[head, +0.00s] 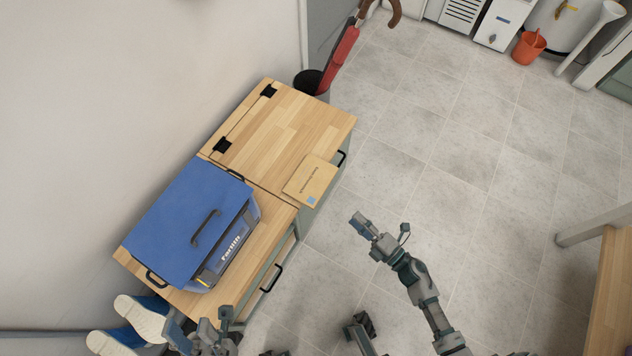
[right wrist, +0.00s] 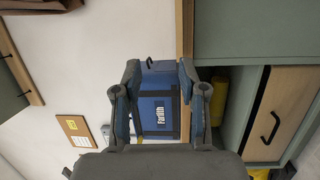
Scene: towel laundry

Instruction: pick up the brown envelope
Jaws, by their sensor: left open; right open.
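The brown envelope (head: 311,180) lies flat on the wooden cabinet top (head: 290,125), near its right edge, with dark print and a small blue mark. My right gripper (head: 362,224) is apart from it, to its lower right, over the floor in the head view. In the right wrist view my right gripper (right wrist: 160,78) is open and empty, with the blue case beyond its fingers. My left gripper (head: 215,322) is open at the bottom of the head view, below the blue case and away from the envelope. I cannot pick out the envelope in the right wrist view.
A large blue case (head: 190,220) stands on the cabinet beside the envelope; it also shows in the right wrist view (right wrist: 157,98). Cabinet handles (head: 272,278) stick out at the front. A table edge (head: 610,290) is at right. The floor (head: 450,150) between is clear.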

